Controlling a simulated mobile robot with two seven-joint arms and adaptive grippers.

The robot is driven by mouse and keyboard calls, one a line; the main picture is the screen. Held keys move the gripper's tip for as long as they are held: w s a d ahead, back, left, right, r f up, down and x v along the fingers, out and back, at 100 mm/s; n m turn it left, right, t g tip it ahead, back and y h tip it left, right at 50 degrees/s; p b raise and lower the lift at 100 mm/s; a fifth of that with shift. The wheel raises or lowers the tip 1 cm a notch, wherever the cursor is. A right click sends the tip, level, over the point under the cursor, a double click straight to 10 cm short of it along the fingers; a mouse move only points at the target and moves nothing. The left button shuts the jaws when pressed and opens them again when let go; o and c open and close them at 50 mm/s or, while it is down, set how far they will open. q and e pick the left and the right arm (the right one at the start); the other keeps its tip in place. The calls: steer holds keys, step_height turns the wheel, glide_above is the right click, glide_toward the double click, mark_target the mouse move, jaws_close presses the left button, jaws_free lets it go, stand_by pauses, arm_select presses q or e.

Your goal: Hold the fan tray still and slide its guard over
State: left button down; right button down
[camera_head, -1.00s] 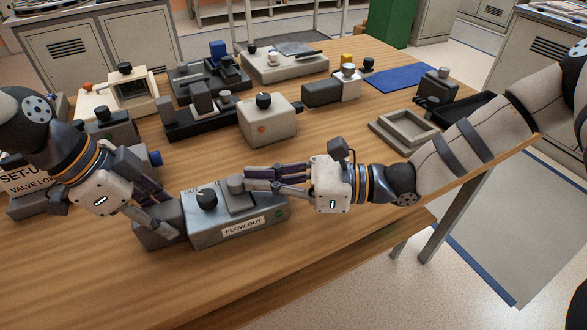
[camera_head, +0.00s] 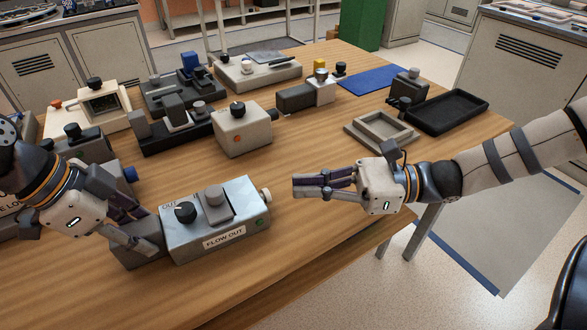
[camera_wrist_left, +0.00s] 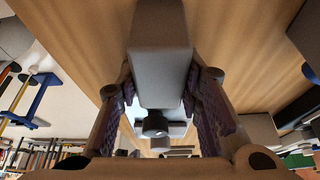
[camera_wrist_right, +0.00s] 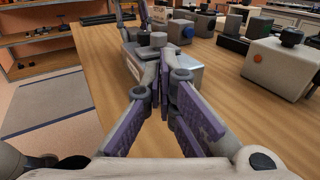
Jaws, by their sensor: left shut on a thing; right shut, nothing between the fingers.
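The fan tray appears to be the grey box labelled FLOW OUT (camera_head: 225,238), near the table's front edge. It has a black knob (camera_head: 185,211) and a raised grey block (camera_head: 215,208) on top, which may be the guard. A cream knob (camera_head: 264,195) sits at its right end. My left gripper (camera_head: 143,226) is shut on the dark grey block (camera_head: 137,255) at the box's left end. The left wrist view shows that block (camera_wrist_left: 160,70) between the fingers. My right gripper (camera_head: 298,186) is shut and empty, right of the box and apart from it.
Behind stand a cream box with a black knob (camera_head: 243,135) and several other units. A shallow grey frame (camera_head: 381,132), a black tray (camera_head: 447,112) and a blue mat (camera_head: 371,79) lie at the right. Bare wood surrounds my right gripper.

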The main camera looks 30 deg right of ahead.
steer(key=shift+v, duration=1.05)
steer(key=shift+s+d, duration=0.2)
steer(key=shift+d, duration=0.2)
